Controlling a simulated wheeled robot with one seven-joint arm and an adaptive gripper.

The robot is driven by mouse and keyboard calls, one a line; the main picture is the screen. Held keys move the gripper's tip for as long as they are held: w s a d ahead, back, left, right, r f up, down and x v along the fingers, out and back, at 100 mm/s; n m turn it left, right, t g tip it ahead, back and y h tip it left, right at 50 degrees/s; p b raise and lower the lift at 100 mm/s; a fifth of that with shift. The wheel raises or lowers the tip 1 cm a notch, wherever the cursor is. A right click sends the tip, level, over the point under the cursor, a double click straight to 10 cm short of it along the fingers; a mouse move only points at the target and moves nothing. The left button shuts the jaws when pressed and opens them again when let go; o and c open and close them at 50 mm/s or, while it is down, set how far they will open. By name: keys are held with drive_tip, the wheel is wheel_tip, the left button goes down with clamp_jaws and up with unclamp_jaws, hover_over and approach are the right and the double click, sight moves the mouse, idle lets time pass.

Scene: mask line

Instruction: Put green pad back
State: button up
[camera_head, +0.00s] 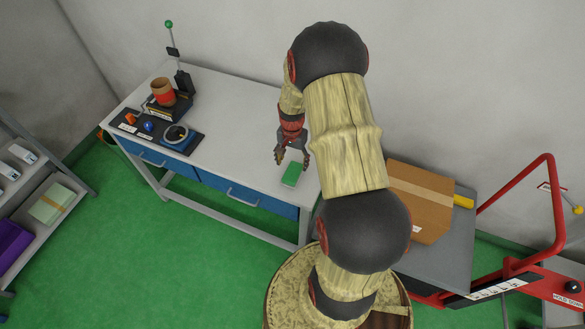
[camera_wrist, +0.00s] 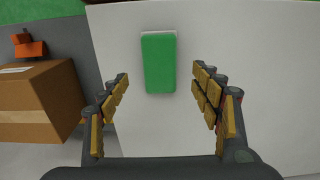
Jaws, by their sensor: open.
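The green pad (camera_head: 292,174) lies flat on the right end of the white table (camera_head: 235,125), near its front edge. In the wrist view the green pad (camera_wrist: 159,63) shows with a thin white edge, upper middle, between and beyond the fingertips. My gripper (camera_head: 292,160) is open and empty, just behind the pad in the head view. In the wrist view my gripper's fingers (camera_wrist: 160,88) stand wide on either side, apart from the pad. The height of the fingers above the table is hard to tell.
A cardboard box (camera_head: 420,199) rests on a cart at right. The table's middle is clear.

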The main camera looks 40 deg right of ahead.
wheel_tip(320, 180, up, 5)
wheel_tip(320, 180, up, 13)
drive_tip(key=n+t, duration=0.1)
drive_tip(key=n, duration=0.2)
hover_over(292, 172)
drive_tip(key=w+a, duration=0.2)
drive_tip(key=a, duration=0.5)
drive_tip(key=s+a+r+n+t, duration=0.2)
drive_tip(key=s+a+r+n, duration=0.1)
drive_tip(key=a+r, duration=0.55)
drive_tip(key=s+a+r+n+t, duration=0.2)
drive_tip(key=s+a+r+n, duration=0.5)
drive_tip(key=s+a+r, duration=0.3)
drive_tip(key=s+a, duration=0.1)
drive_tip(key=s, duration=0.2)
drive_tip(key=shift+s+a+r+t, duration=0.15)
drive_tip(key=shift+s+r+t, duration=0.15)
drive_tip(key=shift+s, duration=0.05)
drive_tip(key=shift+f, duration=0.1)
